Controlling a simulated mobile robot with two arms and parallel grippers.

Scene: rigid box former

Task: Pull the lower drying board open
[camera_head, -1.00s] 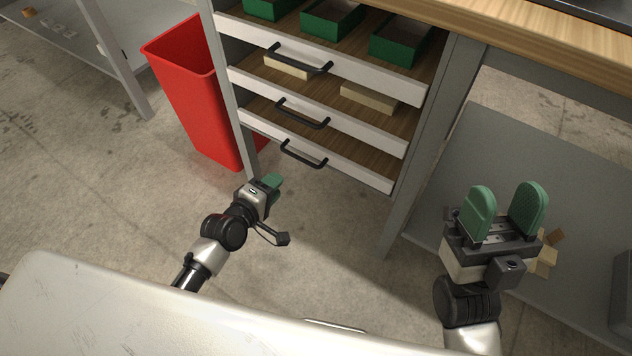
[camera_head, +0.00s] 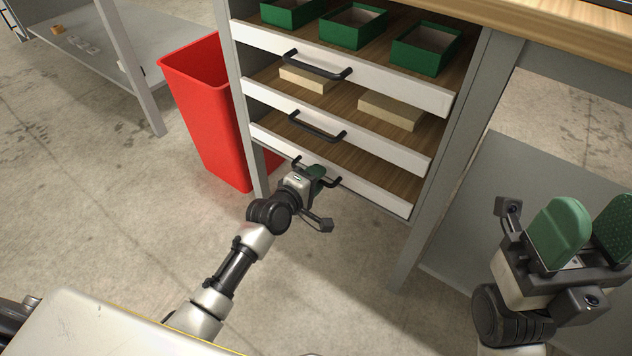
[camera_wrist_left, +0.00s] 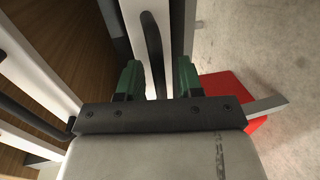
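The lower drying board (camera_head: 370,185) is the lowest of three wood boards with white fronts in a grey frame. Its black handle (camera_head: 335,183) is partly hidden behind my left gripper (camera_head: 316,178). In the left wrist view my left gripper (camera_wrist_left: 159,80) is open, with the black handle bar (camera_wrist_left: 153,45) running between its green fingers. A gap shows on either side of the bar. My right gripper (camera_head: 590,235) is open and empty at the right, away from the boards.
The middle board (camera_head: 400,145) carries beige blocks, and the top board (camera_head: 390,80) carries green boxes. A red bin (camera_head: 210,110) stands close to the frame's left side. A grey shelf (camera_head: 530,190) lies to the right. The floor before the boards is clear.

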